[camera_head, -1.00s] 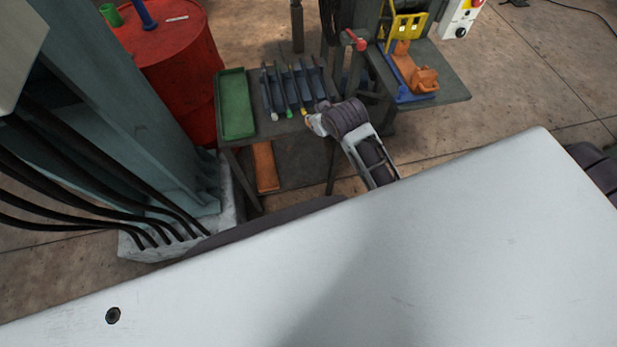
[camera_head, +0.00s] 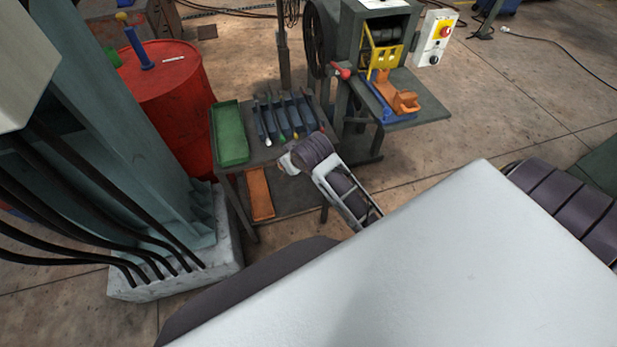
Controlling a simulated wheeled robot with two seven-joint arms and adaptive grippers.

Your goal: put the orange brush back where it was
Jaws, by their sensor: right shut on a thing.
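My right gripper (camera_head: 288,162) is at the front edge of the small dark table, just in front of the tool rack (camera_head: 285,118). It is shut; what it holds is hidden behind the hand, likely the orange brush, since a small orange patch shows at its fingertips in the earlier frame. The rack stands on the table and holds several thin tools in a row, with white, green and yellow ends pointing toward me. I cannot tell from this distance whether a slot at its right end is empty. My left gripper is not in view.
A green tray (camera_head: 231,134) lies left of the rack, beside a red drum (camera_head: 172,95). An orange piece (camera_head: 259,194) lies on the lower shelf. At right, a machine table (camera_head: 425,108) carries blue and orange parts. A grey-green column stands at left.

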